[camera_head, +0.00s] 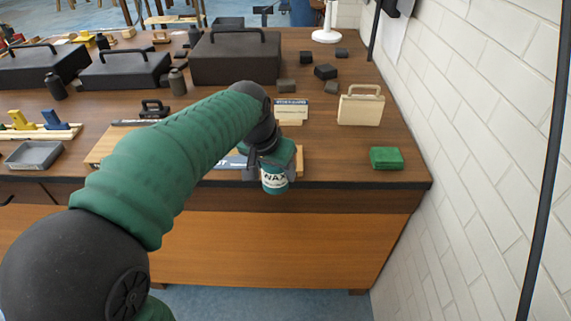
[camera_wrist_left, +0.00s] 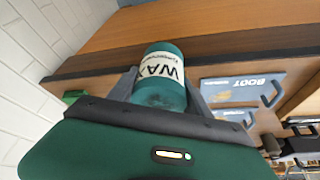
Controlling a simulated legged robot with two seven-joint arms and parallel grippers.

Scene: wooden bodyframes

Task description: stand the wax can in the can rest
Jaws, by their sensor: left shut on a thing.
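My left gripper (camera_head: 272,168) is shut on the wax can (camera_head: 274,181), a teal can with a white WAX label. The can looks roughly upright in the head view, in front of the table's front edge. In the left wrist view the wax can (camera_wrist_left: 161,78) sits between the two grey fingers of my left gripper (camera_wrist_left: 163,90). I cannot tell for certain which thing is the can rest; my arm hides part of the table. My right gripper is not in view.
A wooden board (camera_head: 107,146) with blue-grey plates lies under my arm; one plate (camera_wrist_left: 242,86) reads BOOT. A cream handled case (camera_head: 360,109) and green block (camera_head: 386,158) stand right. Dark cases (camera_head: 235,60) stand behind. A white brick wall (camera_head: 490,150) bounds the right.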

